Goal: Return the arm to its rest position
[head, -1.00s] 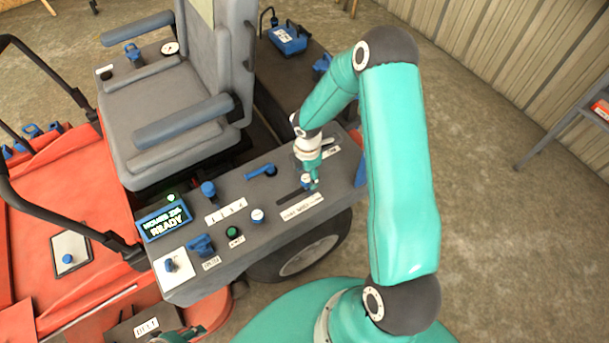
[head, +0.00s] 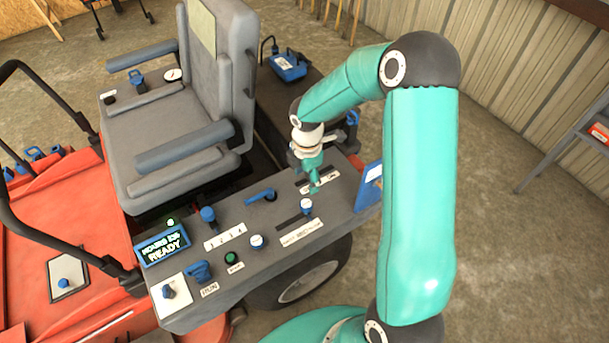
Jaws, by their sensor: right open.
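My right gripper (head: 315,180), teal, hangs over the far right part of the grey control console (head: 230,285). Its jaws are open and appear empty, pointing down. A slotted lever with a blue-and-white knob (head: 306,206) stands just below and in front of the fingertips, apart from them as far as I can tell. The right arm arches up from the lower right and over to the console. A blue-framed display (head: 163,245) on the console reads "READY" on its lower line. My left gripper is not in view.
A grey seat (head: 185,100) with armrests stands behind the console on the red machine (head: 80,230). Black rails (head: 60,235) rise at the left. A grey shelf (head: 570,140) stands at the right. Open concrete floor lies between the arm and the corrugated wall.

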